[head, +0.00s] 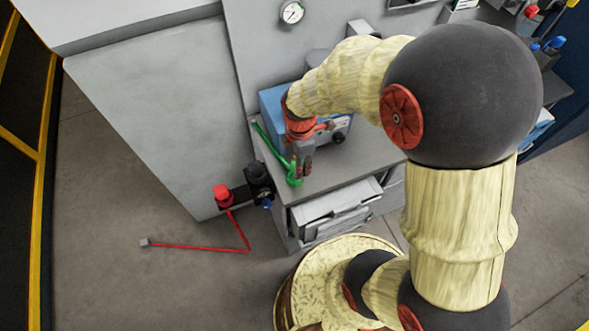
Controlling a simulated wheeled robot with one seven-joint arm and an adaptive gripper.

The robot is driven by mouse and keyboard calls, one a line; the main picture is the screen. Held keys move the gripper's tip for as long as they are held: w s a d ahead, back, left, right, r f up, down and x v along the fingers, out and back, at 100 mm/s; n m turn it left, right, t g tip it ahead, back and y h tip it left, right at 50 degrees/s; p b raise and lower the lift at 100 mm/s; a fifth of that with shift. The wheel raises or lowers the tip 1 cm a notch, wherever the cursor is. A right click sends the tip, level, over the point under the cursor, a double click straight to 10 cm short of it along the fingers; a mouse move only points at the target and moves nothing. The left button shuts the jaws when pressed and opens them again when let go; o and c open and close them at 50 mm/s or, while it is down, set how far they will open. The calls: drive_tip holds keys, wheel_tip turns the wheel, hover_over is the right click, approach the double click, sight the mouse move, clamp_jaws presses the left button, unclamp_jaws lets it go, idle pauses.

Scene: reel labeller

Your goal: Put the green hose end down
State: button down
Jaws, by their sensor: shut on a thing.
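The green hose end (293,178) is at the left front part of the grey cabinet top, below my gripper. A thin green hose (268,143) runs from it up and left along the cabinet's left side. My gripper (299,170) points down over the cabinet top and is shut on the green hose end. The fingers are small here and partly overlap the green part. I cannot tell whether the hose end touches the cabinet top.
A blue box (272,103) with a dark knob stands behind my gripper on the cabinet top (345,165). An open drawer (335,207) juts out below. A red hose (200,248) lies on the floor near a red-capped valve (222,194). A gauge (291,12) hangs behind.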

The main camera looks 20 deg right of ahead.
drive_tip(key=w+f, duration=0.2)
drive_tip(key=f, duration=0.1)
drive_tip(key=shift+w+a+f+b, duration=0.15)
drive_tip(key=shift+w+f+b, duration=0.05)
drive_tip(key=shift+w+b, duration=0.1)
drive_tip(key=shift+f, duration=1.3)
drive_tip(key=shift+f+b, duration=0.2)
drive_tip(key=shift+b, duration=0.15)
drive_tip(key=c, duration=1.5)
unclamp_jaws()
drive_tip(key=shift+o, duration=0.2)
drive_tip(key=shift+r, duration=0.15)
